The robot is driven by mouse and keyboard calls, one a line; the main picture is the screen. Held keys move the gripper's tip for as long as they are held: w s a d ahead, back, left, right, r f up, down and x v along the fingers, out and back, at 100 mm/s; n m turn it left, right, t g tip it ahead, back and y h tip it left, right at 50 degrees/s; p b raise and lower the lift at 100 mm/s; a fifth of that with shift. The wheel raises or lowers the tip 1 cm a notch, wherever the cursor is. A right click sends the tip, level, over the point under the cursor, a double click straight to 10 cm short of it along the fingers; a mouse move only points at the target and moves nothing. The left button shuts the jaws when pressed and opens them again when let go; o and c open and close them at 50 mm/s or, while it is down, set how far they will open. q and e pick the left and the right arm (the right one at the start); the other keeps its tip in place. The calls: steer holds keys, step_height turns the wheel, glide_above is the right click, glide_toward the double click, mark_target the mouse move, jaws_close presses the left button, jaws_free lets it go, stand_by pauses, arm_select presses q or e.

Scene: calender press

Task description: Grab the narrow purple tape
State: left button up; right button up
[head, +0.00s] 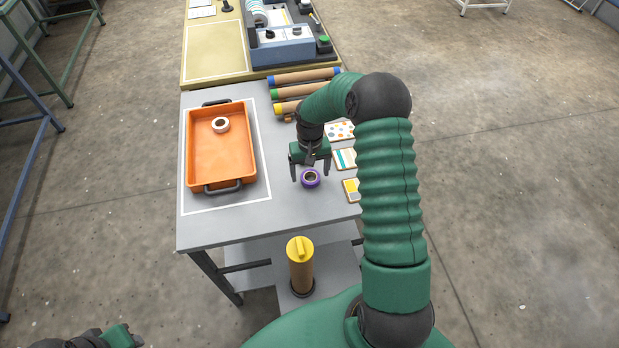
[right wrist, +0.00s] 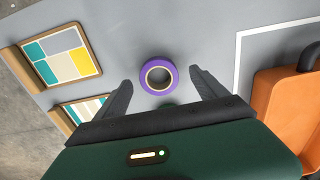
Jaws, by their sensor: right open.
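The narrow purple tape (head: 310,179) is a small ring lying flat on the grey table (head: 215,236). It also shows in the right wrist view (right wrist: 145,76), ahead of and between my fingers. My right gripper (head: 310,176) is open and empty above the tape, one finger to each side; it also shows in the right wrist view (right wrist: 159,86). No contact with the tape is visible. My left gripper (head: 122,337) shows only partly at the bottom left edge, and its jaws cannot be made out.
An orange tray (head: 190,150) with a white tape roll (head: 220,125) stands left. Cardboard tubes (head: 303,76) lie behind. Patterned cards (head: 344,158) line the right edge, partly behind my arm. A yellow-topped tube (head: 300,265) stands below the front edge. The table between tray and tape is clear.

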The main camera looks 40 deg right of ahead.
steer(key=shift+w+d+f, duration=0.1)
steer(key=shift+d+f, duration=0.1)
steer(key=shift+f, duration=0.3)
steer(key=shift+w+d+f, duration=0.1)
steer(key=shift+d+f, duration=0.1)
steer(key=shift+f, duration=0.25)
steer(key=shift+s+a+r, duration=0.15)
steer(key=shift+a+r, duration=0.15)
steer(key=shift+a, duration=0.15)
steer(key=c, duration=1.3)
steer(key=shift+d+f, duration=0.1)
steer(key=shift+d, duration=0.1)
steer(key=shift+c, duration=0.6)
